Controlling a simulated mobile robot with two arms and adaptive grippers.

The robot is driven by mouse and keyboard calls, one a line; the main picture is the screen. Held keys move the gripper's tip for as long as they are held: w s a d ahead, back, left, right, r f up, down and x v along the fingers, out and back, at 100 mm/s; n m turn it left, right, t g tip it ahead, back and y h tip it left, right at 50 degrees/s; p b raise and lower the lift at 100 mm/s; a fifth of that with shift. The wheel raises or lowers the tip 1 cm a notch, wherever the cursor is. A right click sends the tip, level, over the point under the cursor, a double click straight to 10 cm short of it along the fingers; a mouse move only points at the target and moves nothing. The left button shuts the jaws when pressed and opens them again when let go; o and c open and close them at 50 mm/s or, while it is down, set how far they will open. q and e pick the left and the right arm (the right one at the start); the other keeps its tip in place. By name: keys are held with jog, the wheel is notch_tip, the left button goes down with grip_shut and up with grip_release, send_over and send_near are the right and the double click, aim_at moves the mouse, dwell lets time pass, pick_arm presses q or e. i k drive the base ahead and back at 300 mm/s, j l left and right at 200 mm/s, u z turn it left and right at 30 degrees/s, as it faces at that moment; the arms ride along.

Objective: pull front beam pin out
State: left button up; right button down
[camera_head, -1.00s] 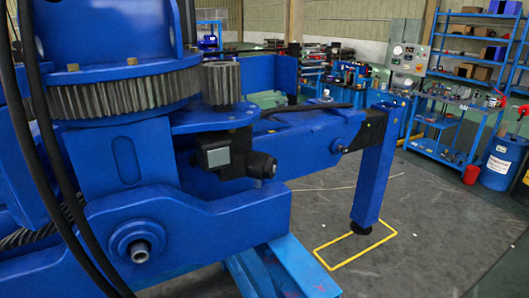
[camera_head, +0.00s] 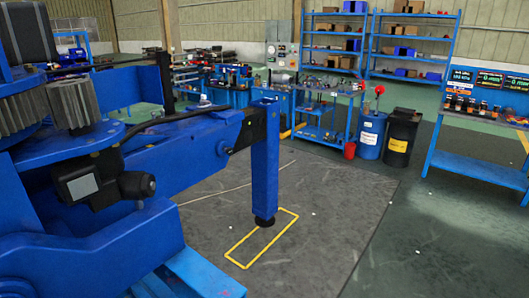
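A blue crane fills the left side of the view. Its blue outrigger beam (camera_head: 180,145) reaches out to the right and ends in a dark block (camera_head: 251,128). A small pin-like end (camera_head: 228,151) shows on the beam's side near that block; it is too small to make out well. A blue upright leg (camera_head: 265,165) hangs below the block, with a dark round foot (camera_head: 264,221) by a yellow floor outline (camera_head: 236,262). Neither of my grippers is in view.
A blue tool cart (camera_head: 325,128), a blue drum (camera_head: 370,135) and a black drum (camera_head: 402,138) stand behind. Blue shelves (camera_head: 412,48) line the wall. A blue bench (camera_head: 478,166) with screens is at the right. The floor (camera_head: 330,215) right of the leg is clear.

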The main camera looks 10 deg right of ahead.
aim_at(229, 150)
jog(key=i+l+z, duration=0.1)
jog(key=i+l, duration=0.95)
jog(key=i, duration=0.15)
